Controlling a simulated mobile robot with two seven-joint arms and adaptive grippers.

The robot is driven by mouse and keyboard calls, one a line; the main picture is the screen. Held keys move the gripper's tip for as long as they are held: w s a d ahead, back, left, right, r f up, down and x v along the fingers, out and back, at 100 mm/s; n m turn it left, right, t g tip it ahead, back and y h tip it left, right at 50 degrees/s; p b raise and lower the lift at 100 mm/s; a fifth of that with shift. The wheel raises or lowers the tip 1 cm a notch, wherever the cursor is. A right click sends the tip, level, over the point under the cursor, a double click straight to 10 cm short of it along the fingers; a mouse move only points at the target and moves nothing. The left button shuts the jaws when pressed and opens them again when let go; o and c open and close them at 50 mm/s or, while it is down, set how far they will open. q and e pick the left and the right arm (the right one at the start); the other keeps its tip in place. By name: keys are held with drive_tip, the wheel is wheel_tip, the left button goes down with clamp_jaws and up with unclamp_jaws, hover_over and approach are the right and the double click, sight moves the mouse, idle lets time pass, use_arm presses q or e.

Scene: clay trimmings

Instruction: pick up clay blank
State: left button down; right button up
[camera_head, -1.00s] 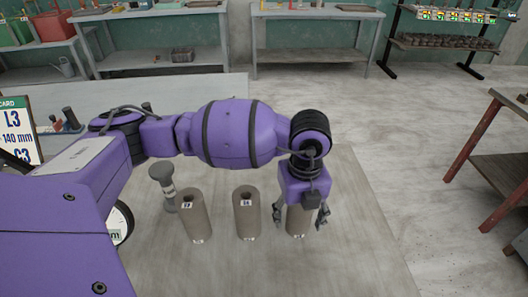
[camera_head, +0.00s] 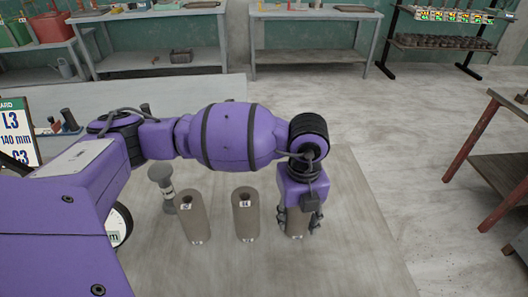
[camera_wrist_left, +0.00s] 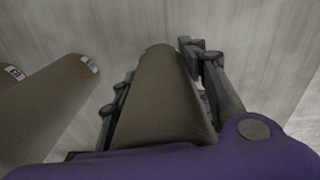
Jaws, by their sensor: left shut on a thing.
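Three brown-grey clay blanks stand upright in a row on the grey table. The left blank (camera_head: 194,220) and the middle blank (camera_head: 246,217) carry small labels near their tops. My left gripper (camera_head: 299,221) comes down from above on the right blank (camera_head: 294,226) and is shut on it, with a finger on either side. The wrist hides its top. In the left wrist view the held blank (camera_wrist_left: 160,100) lies between the dark fingers (camera_wrist_left: 158,95). A neighbouring blank (camera_wrist_left: 50,105) shows at left there. My right gripper is not in view.
A grey spool-shaped object (camera_head: 162,188) stands behind the left blank. A sign (camera_head: 18,135) and a round dial (camera_head: 120,222) are at the left. The table (camera_head: 345,250) is bare right of the held blank. A brown table (camera_head: 500,165) stands apart at the far right.

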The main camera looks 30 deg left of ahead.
use_arm(q)
drive_tip(key=shift+w+r, duration=0.15)
drive_tip(key=shift+r, duration=0.05)
